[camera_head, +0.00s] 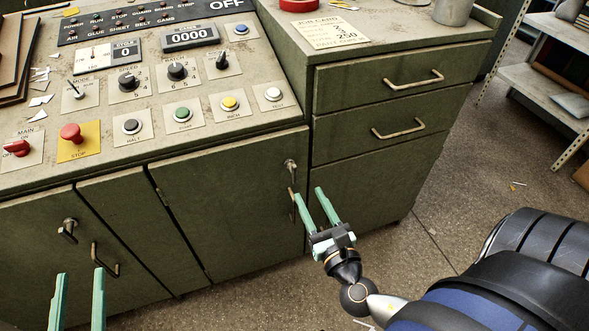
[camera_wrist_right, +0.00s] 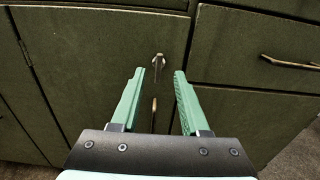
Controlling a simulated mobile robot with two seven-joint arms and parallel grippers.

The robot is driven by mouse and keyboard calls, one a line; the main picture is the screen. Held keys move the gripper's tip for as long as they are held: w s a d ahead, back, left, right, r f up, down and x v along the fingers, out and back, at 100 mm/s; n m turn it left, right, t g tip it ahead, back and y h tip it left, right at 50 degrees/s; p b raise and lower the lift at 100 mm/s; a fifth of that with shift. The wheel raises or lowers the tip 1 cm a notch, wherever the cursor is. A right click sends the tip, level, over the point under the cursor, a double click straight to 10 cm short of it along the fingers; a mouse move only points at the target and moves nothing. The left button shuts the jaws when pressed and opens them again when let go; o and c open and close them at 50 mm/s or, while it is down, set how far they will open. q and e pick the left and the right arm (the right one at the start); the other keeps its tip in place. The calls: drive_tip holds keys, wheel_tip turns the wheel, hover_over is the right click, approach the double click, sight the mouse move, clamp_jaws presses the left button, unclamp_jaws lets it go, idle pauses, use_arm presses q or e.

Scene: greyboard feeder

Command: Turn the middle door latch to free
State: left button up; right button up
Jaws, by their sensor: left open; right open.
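The middle door (camera_head: 225,210) is a green cabinet door, shut, below the control panel. Its small metal latch (camera_head: 291,165) sits near the upper right corner, above a dark bar handle (camera_head: 292,205). In the right wrist view the latch (camera_wrist_right: 158,60) appears just beyond and between my fingertips, with the handle (camera_wrist_right: 154,108) below it. My right gripper (camera_head: 309,193) is open and empty, with green fingers pointing up toward the latch and apart from it. My left gripper (camera_head: 80,274) is open and empty at the lower left, in front of the left door.
The left door has its own latch (camera_head: 68,230) and handle (camera_head: 105,260). Drawers with bar handles (camera_head: 413,80) stand right of the middle door. The panel above carries knobs, buttons and a red stop button (camera_head: 71,133). Open floor (camera_head: 480,190) lies to the right, before a shelf.

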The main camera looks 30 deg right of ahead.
sight(295, 169)
drive_tip(key=x, duration=1)
drive_tip(key=shift+w+d, duration=0.15)
drive_tip(key=shift+w, duration=0.15)
clamp_jaws()
